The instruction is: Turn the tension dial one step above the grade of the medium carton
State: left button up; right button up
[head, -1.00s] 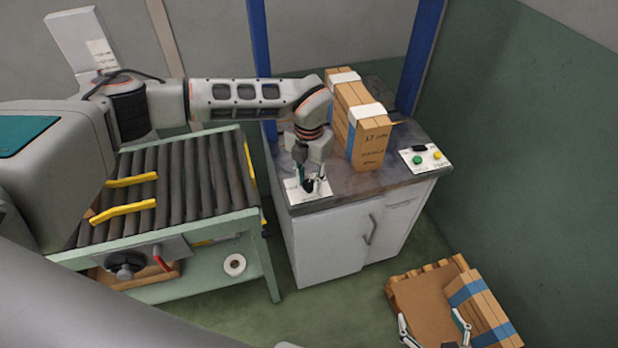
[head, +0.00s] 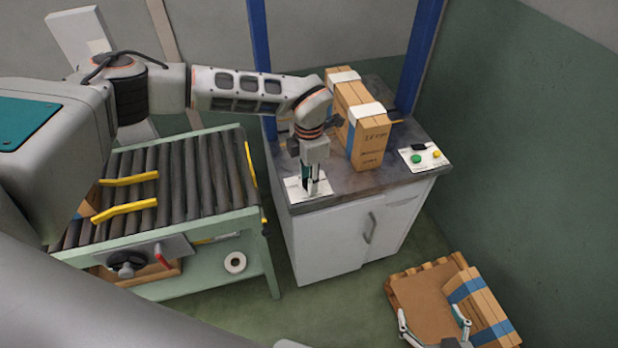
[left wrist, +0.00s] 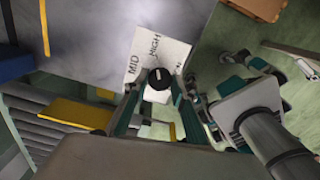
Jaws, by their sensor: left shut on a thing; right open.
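The tension dial is a black knob (left wrist: 159,84) on a white plate (left wrist: 172,50) marked MID and HIGH. A small pale mark shows on the knob's face, on the side toward HIGH; its exact setting is hard to read. My left gripper (head: 310,191) points down over this plate at the counter's front left corner. In the left wrist view its fingers are shut on the knob from both sides. My right gripper (head: 435,328) is open and empty at the bottom right. Cartons with blue tape (head: 366,146) stand on the counter; their print is too small to read.
A roller conveyor (head: 190,180) with yellow guides is at left, with a crank wheel (head: 126,264) below. A pallet (head: 400,285) with blue-taped cartons (head: 482,305) is at bottom right.

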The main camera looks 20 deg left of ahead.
pick_arm(q)
jog(key=shift+w+r, duration=0.1)
dwell(0.3)
jog(key=o, duration=1.1)
notch_tip(320, 180, up, 12)
jog(key=shift+f, duration=0.1)
